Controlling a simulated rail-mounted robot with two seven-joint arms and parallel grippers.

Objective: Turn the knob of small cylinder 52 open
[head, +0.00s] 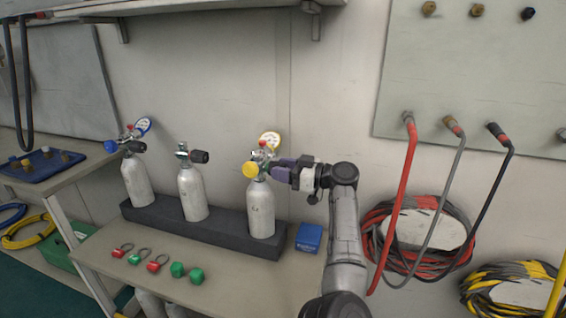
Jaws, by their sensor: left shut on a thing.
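Three small white cylinders stand upright in a dark rack: left (137,182), middle (192,192) and right (261,210). I cannot read a number on any of them, so I cannot tell which is 52. The left and middle ones have a black knob at the right side of the valve. My right gripper is not in view.
The dark rack (155,213) stands at the back of the bench (228,290). A blue box (309,237) sits right of it. Red and green small parts lie in front. Hoses (407,190) hang from the wall panel at right. A shelf is overhead.

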